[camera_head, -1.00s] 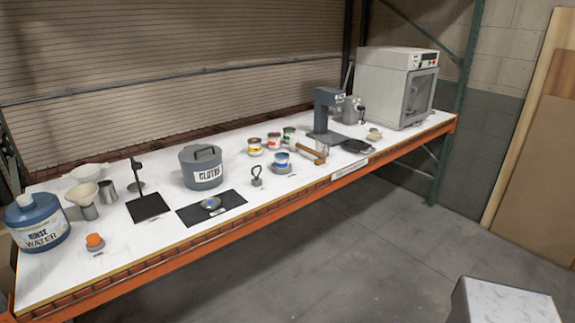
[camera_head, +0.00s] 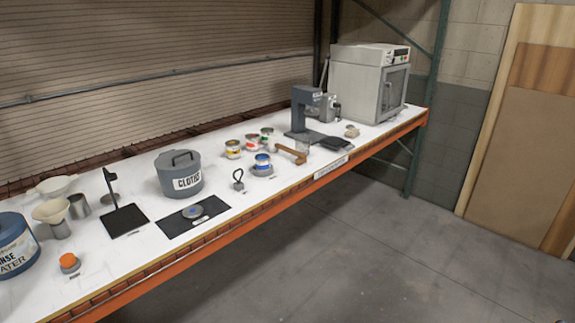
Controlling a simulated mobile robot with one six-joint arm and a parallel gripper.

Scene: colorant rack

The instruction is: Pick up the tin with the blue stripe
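The tin with the blue stripe (camera_head: 262,161) stands upright on a small grey base near the middle of the white bench, close to its front edge. Its label is white with blue around it, and its top looks blue. Behind it stand a yellow-striped tin (camera_head: 233,149), a red-striped tin (camera_head: 252,142) and a green-striped tin (camera_head: 267,136). My gripper is not in view, so its state does not show.
On the white bench (camera_head: 130,265), a wooden-handled tool (camera_head: 292,153) lies just right of the blue-striped tin. A small looped grey object (camera_head: 238,180) and the CLOTHS bin (camera_head: 179,174) stand left. A white oven (camera_head: 368,82) is at the far right. The floor (camera_head: 390,240) in front is clear.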

